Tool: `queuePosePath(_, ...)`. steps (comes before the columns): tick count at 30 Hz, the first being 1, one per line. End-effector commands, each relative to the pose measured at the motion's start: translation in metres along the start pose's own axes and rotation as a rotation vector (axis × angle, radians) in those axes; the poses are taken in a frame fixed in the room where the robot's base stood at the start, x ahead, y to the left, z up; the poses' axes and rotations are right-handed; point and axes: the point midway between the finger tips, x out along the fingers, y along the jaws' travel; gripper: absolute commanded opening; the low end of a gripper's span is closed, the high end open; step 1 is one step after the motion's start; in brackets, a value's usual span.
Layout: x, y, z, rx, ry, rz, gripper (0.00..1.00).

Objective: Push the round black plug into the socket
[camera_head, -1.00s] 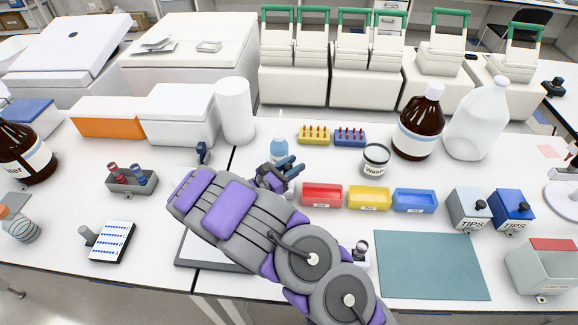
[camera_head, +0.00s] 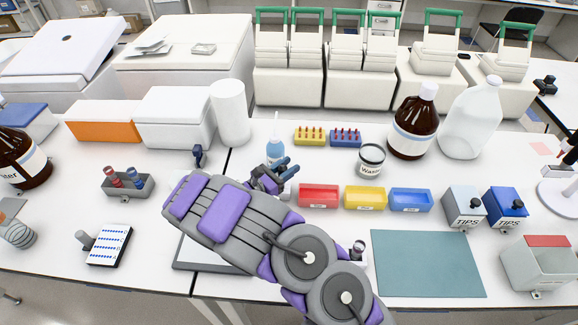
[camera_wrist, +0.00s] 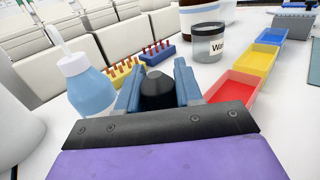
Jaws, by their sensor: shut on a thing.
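My gripper (camera_head: 279,174) is over the table, left of the red bin and just in front of the blue wash bottle. In the wrist view my gripper (camera_wrist: 158,88) is shut on a round black plug (camera_wrist: 157,92), held between its two blue fingers. The plug's dark rounded top shows; its lower part is hidden by the gripper body. In the head view the plug cannot be made out. I cannot pick out the socket in either view.
The blue wash bottle (camera_wrist: 88,84) stands close at the gripper's left. Red (camera_head: 319,196), yellow (camera_head: 365,198) and blue (camera_head: 411,200) bins line the right. Yellow (camera_head: 310,135) and blue (camera_head: 346,137) racks and a waste jar (camera_head: 371,160) stand behind. A teal mat (camera_head: 428,264) lies bare.

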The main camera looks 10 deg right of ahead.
Motion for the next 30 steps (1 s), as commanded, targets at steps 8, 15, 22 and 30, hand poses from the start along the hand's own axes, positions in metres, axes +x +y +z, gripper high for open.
queuePosePath(8, -0.001, 0.001, 0.0, 0.0, 0.001, -0.001, 0.21)
queuePosePath(15, 0.0, 0.0, -0.001, 0.0, 0.002, -0.002, 0.21)
queuePosePath(22, -0.002, 0.001, -0.007, -0.001, 0.001, -0.001, 0.21)
queuePosePath(30, -0.002, 0.001, -0.014, -0.001, 0.0, -0.001, 0.21)
